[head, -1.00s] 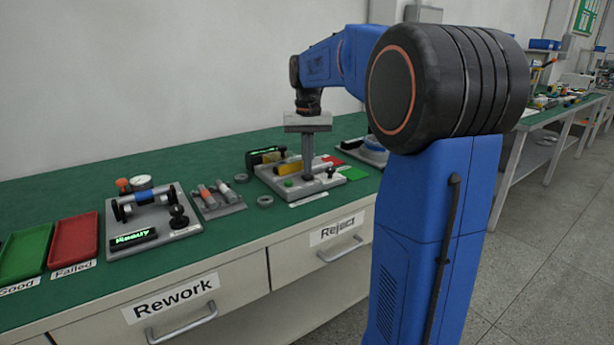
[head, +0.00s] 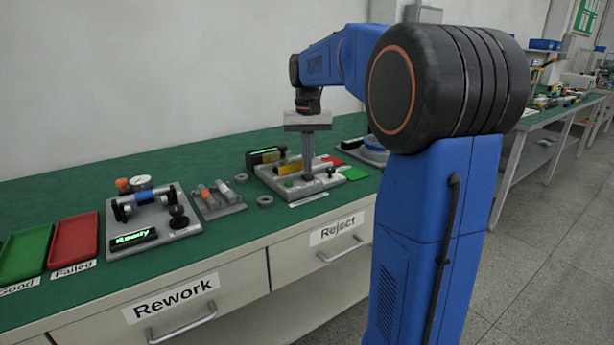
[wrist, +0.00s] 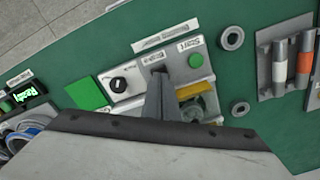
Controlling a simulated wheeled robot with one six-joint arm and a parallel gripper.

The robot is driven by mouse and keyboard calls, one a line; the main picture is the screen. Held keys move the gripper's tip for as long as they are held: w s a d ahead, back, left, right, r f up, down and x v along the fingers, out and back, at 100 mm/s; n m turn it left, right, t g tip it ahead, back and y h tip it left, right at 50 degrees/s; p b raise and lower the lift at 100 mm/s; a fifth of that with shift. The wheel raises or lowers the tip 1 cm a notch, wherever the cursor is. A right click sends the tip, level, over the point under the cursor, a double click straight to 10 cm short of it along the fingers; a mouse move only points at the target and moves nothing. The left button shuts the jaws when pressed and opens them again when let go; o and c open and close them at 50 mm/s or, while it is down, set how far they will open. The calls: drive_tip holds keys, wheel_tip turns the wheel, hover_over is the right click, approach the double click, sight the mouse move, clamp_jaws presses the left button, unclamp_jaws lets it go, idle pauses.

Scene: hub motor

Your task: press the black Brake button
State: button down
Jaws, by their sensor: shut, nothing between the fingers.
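The grey hub motor test station (head: 265,178) stands on the green bench and also shows in the wrist view (wrist: 130,103). A label that seems to read Brake (wrist: 154,57) is on its panel, between a Start label with a green button (wrist: 195,60) and a black knob (wrist: 118,85). My gripper (head: 307,177) is shut and empty, pointing down over this panel. In the wrist view its fingertips (wrist: 158,70) lie just below the Brake label and cover the spot there. The black Brake button is not clearly visible; I cannot tell whether the fingertips touch it.
A yellow part (wrist: 187,91) lies close beside my fingers. A green pad (head: 353,174) and loose grey rings (head: 265,201) lie near the station. A second fixture (head: 150,220) with a lit Ready display and red and green trays (head: 75,240) stand to the left.

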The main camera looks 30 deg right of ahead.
wheel_tip(320, 180, up, 12)
drive_tip(key=shift+r, duration=0.2)
idle(0.9)
idle(0.4)
drive_tip(key=s+a+f+n+t, duration=0.1)
drive_tip(key=s+a+f+n, duration=0.1)
drive_tip(key=s+a+f, duration=0.3)
drive_tip(key=s+a+f+n+t, duration=0.1)
drive_tip(key=s+a+f, duration=0.4)
drive_tip(key=s+f, duration=0.7)
drive_tip(key=s+a+f+n+t, duration=0.2)
drive_tip(key=s+a+f, duration=0.3)
drive_tip(key=s, duration=0.8)
wheel_tip(320, 180, down, 4)
drive_tip(key=shift+s+a+r+n+t, duration=0.15)
drive_tip(key=shift+a+r+n+t, duration=0.15)
drive_tip(key=shift+a+t, duration=0.1)
drive_tip(key=c, duration=2.4)
unclamp_jaws()
drive_tip(key=shift+c, duration=0.2)
